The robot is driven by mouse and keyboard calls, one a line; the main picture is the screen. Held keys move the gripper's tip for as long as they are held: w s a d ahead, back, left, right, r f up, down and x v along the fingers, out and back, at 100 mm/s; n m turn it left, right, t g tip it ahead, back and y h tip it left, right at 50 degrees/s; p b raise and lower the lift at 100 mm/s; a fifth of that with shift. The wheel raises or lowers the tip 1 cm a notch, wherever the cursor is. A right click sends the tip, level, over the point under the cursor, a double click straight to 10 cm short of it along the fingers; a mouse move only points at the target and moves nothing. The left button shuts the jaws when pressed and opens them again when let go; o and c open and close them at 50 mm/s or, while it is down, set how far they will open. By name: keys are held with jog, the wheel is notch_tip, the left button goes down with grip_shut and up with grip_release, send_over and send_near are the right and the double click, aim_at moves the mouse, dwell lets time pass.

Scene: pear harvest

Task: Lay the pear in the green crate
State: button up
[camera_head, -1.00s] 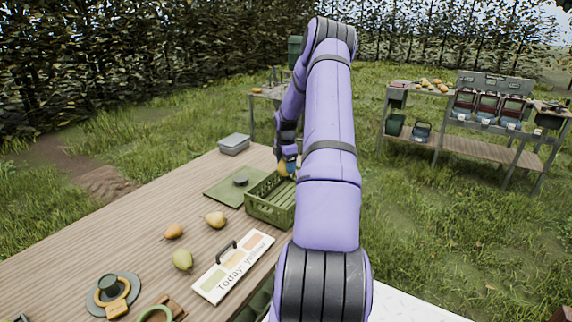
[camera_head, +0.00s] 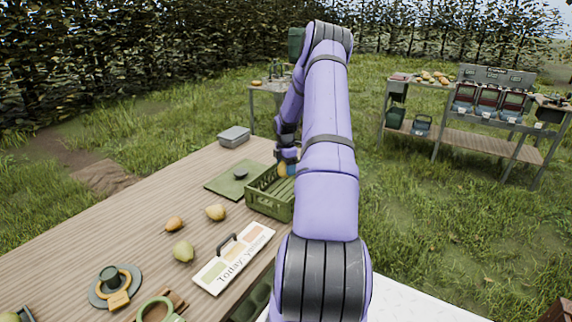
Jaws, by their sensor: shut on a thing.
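The green crate (camera_head: 270,203) stands at the right edge of the wooden table, open at the top, with slatted sides. My gripper (camera_head: 287,168) is over the far part of the crate, partly hidden behind my own arm. It is shut on a yellow pear (camera_head: 283,171), which shows just at or above the crate's far rim. I cannot tell whether the pear touches the crate floor.
Loose on the table are a yellow pear (camera_head: 215,212), an orange-brown pear (camera_head: 175,224) and a greenish pear (camera_head: 183,251). A "Today: yellow" sign (camera_head: 234,258) lies near the crate. A green mat (camera_head: 225,184) and grey box (camera_head: 234,136) are beyond.

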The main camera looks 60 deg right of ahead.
jog(key=shift+f, duration=1.85)
jog(key=shift+f, duration=2.55)
dwell(1.1)
jog(key=o, duration=1.1)
jog(key=shift+r, duration=0.1)
notch_tip(320, 180, up, 11)
jog(key=shift+w+f, duration=0.1)
jog(key=shift+f, duration=0.1)
